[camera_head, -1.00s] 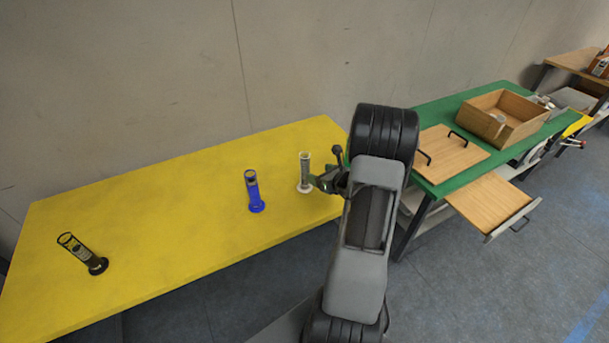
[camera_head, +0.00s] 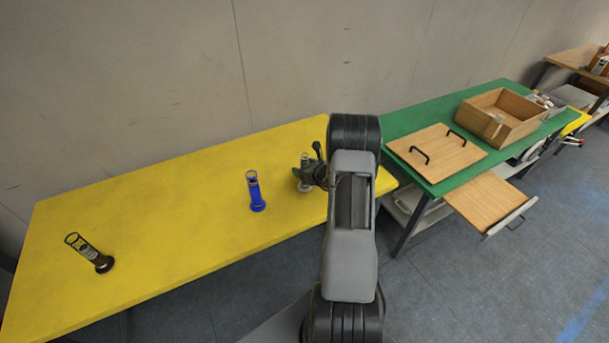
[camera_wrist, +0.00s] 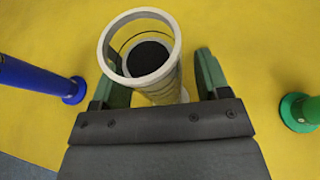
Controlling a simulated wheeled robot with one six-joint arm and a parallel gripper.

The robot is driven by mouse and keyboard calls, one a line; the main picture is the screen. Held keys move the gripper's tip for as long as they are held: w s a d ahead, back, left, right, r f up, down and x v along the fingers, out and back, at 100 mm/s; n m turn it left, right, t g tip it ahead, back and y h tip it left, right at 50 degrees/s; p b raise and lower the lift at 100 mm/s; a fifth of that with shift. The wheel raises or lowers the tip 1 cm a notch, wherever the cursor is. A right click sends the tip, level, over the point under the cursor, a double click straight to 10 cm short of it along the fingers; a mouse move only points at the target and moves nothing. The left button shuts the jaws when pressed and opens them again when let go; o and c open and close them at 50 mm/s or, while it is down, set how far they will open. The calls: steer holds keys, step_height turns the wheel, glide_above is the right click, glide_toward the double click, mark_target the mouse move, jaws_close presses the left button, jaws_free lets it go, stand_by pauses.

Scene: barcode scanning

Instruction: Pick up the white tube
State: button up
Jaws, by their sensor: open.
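The white tube (camera_wrist: 166,90) stands upright on the yellow table, its open, dark-centred top facing the wrist camera. My gripper (camera_wrist: 157,72) is open, with one green finger on each side of the tube; I cannot tell whether either finger touches it. In the head view my gripper (camera_head: 304,176) is at the tube's middle and hides much of it. Only the white tube's top (camera_head: 304,159) and part of its base show there.
A blue tube (camera_head: 255,190) stands left of the white one, and a black tube (camera_head: 88,252) at the table's far left. A green tube's base (camera_wrist: 301,112) is at the right in the wrist view. The yellow table (camera_head: 160,210) is otherwise clear. A green table (camera_head: 405,125) with a wooden box (camera_head: 505,125) is at right.

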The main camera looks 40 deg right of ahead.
steer(key=c, duration=1.2)
steer(key=shift+r, duration=0.1)
